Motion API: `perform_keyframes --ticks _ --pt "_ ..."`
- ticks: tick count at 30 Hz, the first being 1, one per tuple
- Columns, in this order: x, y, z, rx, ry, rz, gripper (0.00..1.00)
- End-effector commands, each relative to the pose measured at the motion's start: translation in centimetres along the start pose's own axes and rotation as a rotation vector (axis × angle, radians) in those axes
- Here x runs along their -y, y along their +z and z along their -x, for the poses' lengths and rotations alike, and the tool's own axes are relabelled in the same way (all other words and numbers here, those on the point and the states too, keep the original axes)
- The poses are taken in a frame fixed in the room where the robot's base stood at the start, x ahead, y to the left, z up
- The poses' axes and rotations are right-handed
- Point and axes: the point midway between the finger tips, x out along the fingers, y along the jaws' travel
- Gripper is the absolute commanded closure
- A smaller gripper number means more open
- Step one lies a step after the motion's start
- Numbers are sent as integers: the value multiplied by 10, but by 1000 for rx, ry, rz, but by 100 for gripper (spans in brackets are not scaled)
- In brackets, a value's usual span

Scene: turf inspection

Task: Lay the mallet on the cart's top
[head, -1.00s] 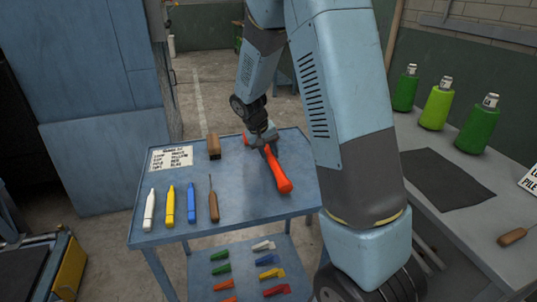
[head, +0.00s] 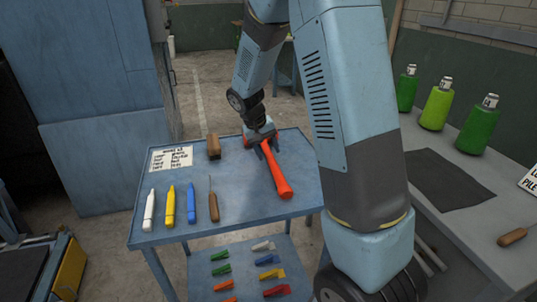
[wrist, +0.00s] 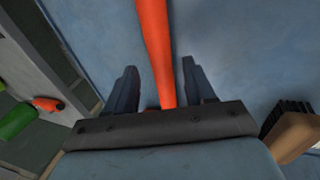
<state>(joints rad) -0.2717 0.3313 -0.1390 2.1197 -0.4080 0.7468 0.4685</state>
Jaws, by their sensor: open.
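The mallet, with an orange-red handle (head: 277,174), lies on the blue top of the cart (head: 239,196), toward its right side. Its handle end points toward the front edge. My gripper (head: 266,150) is at the mallet's head end, just over the cart's top. In the wrist view the two fingers of my gripper (wrist: 159,88) are spread apart, with the orange-red handle (wrist: 155,50) running between them and clear space on both sides. The mallet's head is mostly hidden by my gripper.
On the cart's top are a wooden brush (head: 214,147), a label card (head: 171,159), white, yellow and blue markers (head: 170,206) and an awl-like tool (head: 213,207). Several coloured pegs lie on the lower shelf. A grey bench (head: 466,205) with green bottles stands at right.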

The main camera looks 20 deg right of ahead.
Motion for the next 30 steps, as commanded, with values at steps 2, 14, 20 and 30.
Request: perform_keyframes --ticks 2,14,20,30 --pt "0 -1 16 -5 -2 0 46" --pt "0 -1 84 -3 -1 -1 46" --pt "-1 1 98 -3 -4 -2 46" --pt "-38 51 145 -70 -96 -27 46"
